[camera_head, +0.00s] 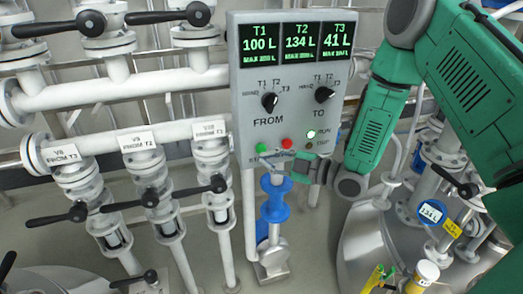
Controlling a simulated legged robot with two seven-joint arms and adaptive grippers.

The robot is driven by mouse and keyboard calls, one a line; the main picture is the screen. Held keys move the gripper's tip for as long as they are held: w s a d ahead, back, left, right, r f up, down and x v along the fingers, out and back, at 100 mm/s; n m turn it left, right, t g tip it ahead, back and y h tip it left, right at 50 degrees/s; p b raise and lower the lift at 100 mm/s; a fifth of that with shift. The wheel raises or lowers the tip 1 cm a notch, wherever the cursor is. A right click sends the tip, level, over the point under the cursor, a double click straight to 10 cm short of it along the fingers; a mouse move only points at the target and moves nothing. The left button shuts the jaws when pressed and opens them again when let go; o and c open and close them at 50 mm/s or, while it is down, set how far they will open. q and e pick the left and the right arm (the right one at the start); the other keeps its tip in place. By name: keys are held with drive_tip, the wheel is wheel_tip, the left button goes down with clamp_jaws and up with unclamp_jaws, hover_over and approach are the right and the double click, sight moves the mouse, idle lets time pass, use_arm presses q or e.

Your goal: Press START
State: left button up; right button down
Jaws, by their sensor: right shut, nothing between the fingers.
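The grey control panel (288,75) stands upright in the middle. The green button (262,149) sits at its lower left, above a partly hidden label that begins with "ST". A red button (287,143) is to its right. A green RUN lamp (311,134) is lit, with a dark lamp (308,145) below it. My right gripper (293,165) is shut and empty, reaching in from the right at the panel's lower edge. Its tips are below the red button and right of the green one; I cannot tell whether they touch the panel. My left gripper is out of view.
The panel has a FROM knob (269,102), a TO knob (323,95) and displays reading 100 L, 134 L and 41 L. White pipes and valves with black handles (150,198) fill the left. A blue fitting (275,205) stands below the panel. A metal tank (375,245) is lower right.

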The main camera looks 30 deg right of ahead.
drive_tip(key=s, duration=0.2)
drive_tip(key=s+a, duration=0.1)
drive_tip(key=s, duration=0.1)
drive_tip(key=shift+s, duration=0.15)
idle(0.4)
drive_tip(key=s+a+f+m+g+h+b, duration=0.1)
drive_tip(key=s+a+f+m+g+h, duration=0.25)
drive_tip(key=f, duration=0.55)
drive_tip(key=s+f+m+g+h, duration=0.25)
drive_tip(key=s+f+m, duration=0.3)
drive_tip(key=f, duration=0.35)
drive_tip(key=s+f+m+g+h+b, duration=0.1)
drive_tip(key=s+f+m+g, duration=0.2)
drive_tip(key=s, duration=0.6)
drive_tip(key=s+f+m+g+h, duration=0.2)
drive_tip(key=s+f+g, duration=0.3)
drive_tip(key=s, duration=0.5)
drive_tip(key=shift+d+m+b, duration=0.25)
drive_tip(key=shift+m+b, duration=0.1)
drive_tip(key=shift+m, duration=0.45)
drive_tip(key=shift+f, duration=0.1)
